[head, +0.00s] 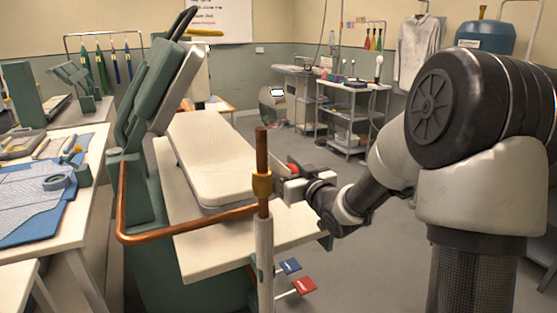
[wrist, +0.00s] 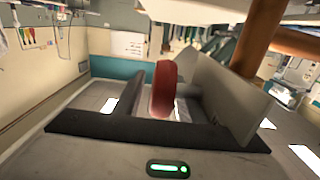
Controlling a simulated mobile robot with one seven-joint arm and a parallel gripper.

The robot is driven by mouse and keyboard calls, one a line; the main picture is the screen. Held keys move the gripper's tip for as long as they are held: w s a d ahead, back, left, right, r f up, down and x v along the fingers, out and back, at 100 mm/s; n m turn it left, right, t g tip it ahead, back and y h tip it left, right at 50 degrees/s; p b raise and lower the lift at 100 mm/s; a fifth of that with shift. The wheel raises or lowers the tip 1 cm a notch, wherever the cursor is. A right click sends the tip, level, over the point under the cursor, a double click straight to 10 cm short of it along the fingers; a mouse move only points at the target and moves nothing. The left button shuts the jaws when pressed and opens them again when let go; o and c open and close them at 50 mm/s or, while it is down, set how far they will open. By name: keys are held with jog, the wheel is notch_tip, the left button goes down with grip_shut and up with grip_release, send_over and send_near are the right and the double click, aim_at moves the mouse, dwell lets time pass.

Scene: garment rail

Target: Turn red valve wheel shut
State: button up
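The red valve wheel (head: 293,168) is mostly hidden behind my gripper in the head view, beside an upright copper pipe (head: 261,150) with a brass fitting (head: 262,187). In the wrist view the wheel (wrist: 163,90) shows nearly edge-on as a narrow red shape between my two fingers. My gripper (head: 290,186) is at the wheel, just right of the pipe. In the wrist view my gripper (wrist: 165,105) looks open, with a finger on each side of the red rim. I cannot tell whether either finger touches it. The copper pipe (wrist: 257,40) stands beyond the right finger.
A bent copper pipe (head: 180,234) runs left from the upright one, around a white-topped pressing table (head: 195,240) with a padded board (head: 205,150). Blue (head: 290,266) and red (head: 303,286) pedals sit low below. The floor (head: 375,250) at right is clear.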

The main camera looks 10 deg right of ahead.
jog(key=shift+w, duration=0.1)
grip_shut()
jog(key=g+p, duration=0.2)
jog(key=p, duration=0.2)
jog(key=f+g+h+p, duration=0.1)
jog(key=g+p, duration=0.1)
jog(key=p, duration=0.3)
jog(key=shift+w+f, duration=0.15)
jog(key=shift+f, duration=0.15)
grip_release()
